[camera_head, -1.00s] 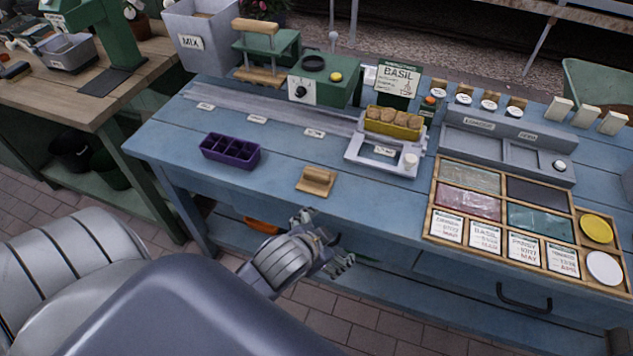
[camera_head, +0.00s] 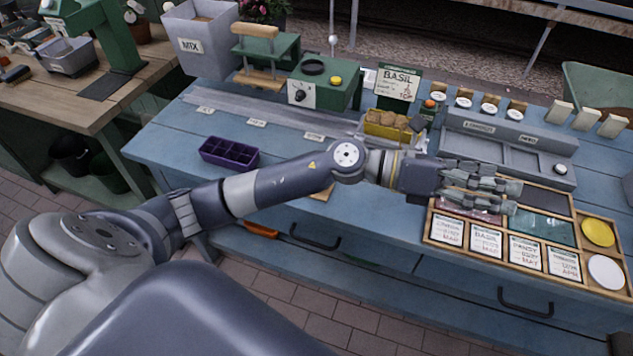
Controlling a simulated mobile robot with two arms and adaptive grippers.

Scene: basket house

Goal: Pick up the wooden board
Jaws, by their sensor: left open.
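The small wooden board (camera_head: 323,194) lies on the blue table near its front edge. My left forearm passes in front of it and hides most of it, so only a sliver shows. My left gripper (camera_head: 510,197) is open and its fingers point right. It is well to the right of the board, over the left part of the wooden sectioned tray (camera_head: 429,222). I see nothing between its fingers. My right gripper is not in view.
A purple divided pot tray (camera_head: 229,153) stands left of the board. A yellow container (camera_head: 386,131) of brown pieces is behind my arm. A green device (camera_head: 325,85) and a basil sign (camera_head: 397,83) stand at the back. The table's front left is clear.

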